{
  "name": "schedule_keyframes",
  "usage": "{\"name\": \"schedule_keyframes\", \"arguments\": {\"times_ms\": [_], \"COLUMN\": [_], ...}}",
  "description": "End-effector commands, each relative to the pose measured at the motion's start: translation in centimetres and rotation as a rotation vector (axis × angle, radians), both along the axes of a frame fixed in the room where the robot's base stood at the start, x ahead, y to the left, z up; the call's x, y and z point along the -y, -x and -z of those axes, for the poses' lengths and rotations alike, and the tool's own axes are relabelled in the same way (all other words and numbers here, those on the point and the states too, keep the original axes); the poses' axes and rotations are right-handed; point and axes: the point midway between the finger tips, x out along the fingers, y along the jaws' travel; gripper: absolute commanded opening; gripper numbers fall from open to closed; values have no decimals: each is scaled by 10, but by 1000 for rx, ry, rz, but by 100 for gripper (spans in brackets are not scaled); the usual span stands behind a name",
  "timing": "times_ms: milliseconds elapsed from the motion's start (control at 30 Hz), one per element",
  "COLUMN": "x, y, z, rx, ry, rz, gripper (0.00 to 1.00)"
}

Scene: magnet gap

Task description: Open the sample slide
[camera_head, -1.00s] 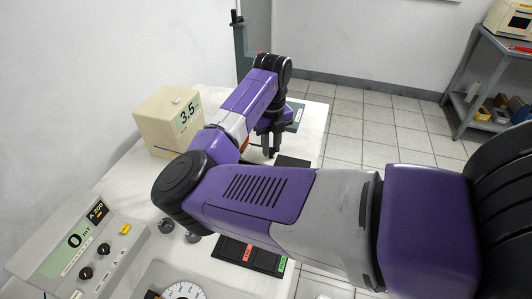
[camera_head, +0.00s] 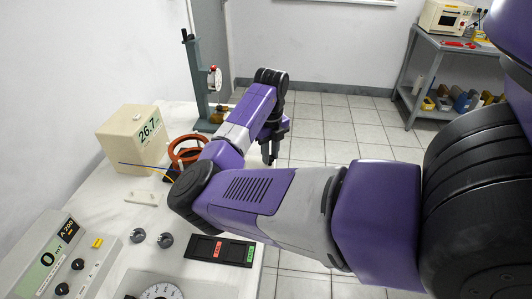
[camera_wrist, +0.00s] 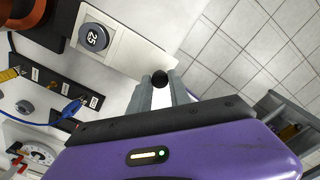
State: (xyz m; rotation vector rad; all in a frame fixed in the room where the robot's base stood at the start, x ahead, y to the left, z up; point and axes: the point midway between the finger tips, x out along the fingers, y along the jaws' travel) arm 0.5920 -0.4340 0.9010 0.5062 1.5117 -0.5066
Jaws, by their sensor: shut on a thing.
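My gripper (camera_wrist: 160,87) is shut on a small black round knob (camera_wrist: 160,76), seen in the wrist view. The knob sits at the end of a pale slide strip (camera_wrist: 130,57) that runs up and left toward a copper-coloured coil (camera_wrist: 35,14). A grey disc marked 25 (camera_wrist: 94,37) lies on the strip. In the head view my gripper (camera_head: 270,152) appears past the table's right edge, against the floor, and my arm hides the slide. The coil (camera_head: 187,150) shows partly behind my arm.
A beige box (camera_head: 133,138) reads 26.7. A stand with a dial gauge (camera_head: 201,85) is at the back. A meter (camera_head: 50,255), two grey knobs and a black tray (camera_head: 203,247) are nearer.

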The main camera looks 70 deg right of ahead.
Motion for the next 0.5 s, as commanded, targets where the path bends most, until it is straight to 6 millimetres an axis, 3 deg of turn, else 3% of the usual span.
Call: {"name": "schedule_keyframes", "arguments": {"times_ms": [200, 233, 300, 333, 500], "x": [0, 0, 0, 0, 0], "y": [-1, -1, -1, -1, -1], "z": [-1, -1, -1, -1, 0], "rx": [2, 2, 2, 2, 1], "ry": [0, 0, 0, 0, 0], "rz": [0, 0, 0, 0, 0], "gripper": [0, 27, 41, 45, 45]}}
